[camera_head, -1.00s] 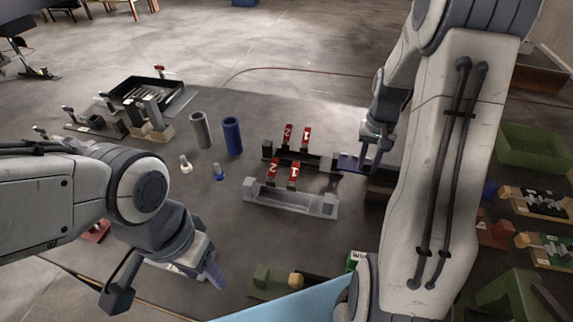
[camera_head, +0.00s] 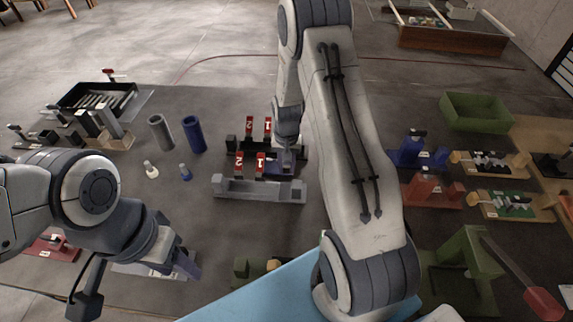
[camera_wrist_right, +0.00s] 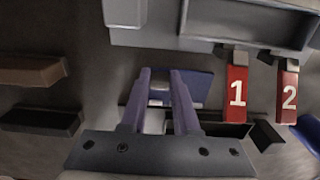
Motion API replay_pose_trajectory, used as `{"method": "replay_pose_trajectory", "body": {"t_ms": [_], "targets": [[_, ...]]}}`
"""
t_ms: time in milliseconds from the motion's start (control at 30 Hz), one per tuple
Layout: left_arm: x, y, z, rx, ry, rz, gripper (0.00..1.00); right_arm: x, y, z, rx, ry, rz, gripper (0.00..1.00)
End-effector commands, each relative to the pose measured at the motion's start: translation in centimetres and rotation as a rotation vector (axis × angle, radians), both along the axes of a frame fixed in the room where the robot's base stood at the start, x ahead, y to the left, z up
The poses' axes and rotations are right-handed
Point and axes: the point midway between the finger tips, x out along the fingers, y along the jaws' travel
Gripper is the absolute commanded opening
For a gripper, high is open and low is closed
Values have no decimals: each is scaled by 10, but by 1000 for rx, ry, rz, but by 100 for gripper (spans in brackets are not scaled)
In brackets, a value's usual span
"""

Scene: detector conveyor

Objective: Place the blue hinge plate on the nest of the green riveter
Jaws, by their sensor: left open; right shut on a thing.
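The blue hinge plate (camera_head: 277,168) is held in my right gripper (camera_head: 287,163), beside the right end of the racks with red tags numbered 1 and 2. In the right wrist view the jaws (camera_wrist_right: 158,100) are shut on the blue plate (camera_wrist_right: 198,86), part of which shows between and beyond the fingers. The green riveter (camera_head: 472,250), with a red-ended lever, stands at the lower right; I cannot make out its nest. My left gripper (camera_head: 138,283) is open and empty at the lower left.
A grey fixture (camera_head: 258,190) lies just in front of the plate. Blue (camera_head: 410,155) and red (camera_head: 430,188) devices stand at the right, near a green bin (camera_head: 477,110). Grey (camera_head: 160,132) and blue (camera_head: 194,134) cylinders stand left. My right arm hides the centre-right floor.

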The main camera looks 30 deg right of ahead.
Motion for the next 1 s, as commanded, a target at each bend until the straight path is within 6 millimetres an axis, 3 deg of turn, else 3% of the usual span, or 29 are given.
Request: {"method": "replay_pose_trajectory", "body": {"t_ms": [400, 433, 500, 800, 1000], "targets": [[0, 0, -3, 0, 0, 0, 50, 0, 0, -7, -1, -1, 0, 0], [0, 0, -2, 0, 0, 0, 50, 0, 0, -6, -1, -1, 0, 41], [0, 0, -2, 0, 0, 0, 50, 0, 0, -5, -1, -1, 0, 59], [0, 0, -1, 0, 0, 0, 50, 0, 0, -4, -1, -1, 0, 59], [0, 0, -5, 0, 0, 0, 50, 1, -1, 15, -1, -5, 0, 59]]}}
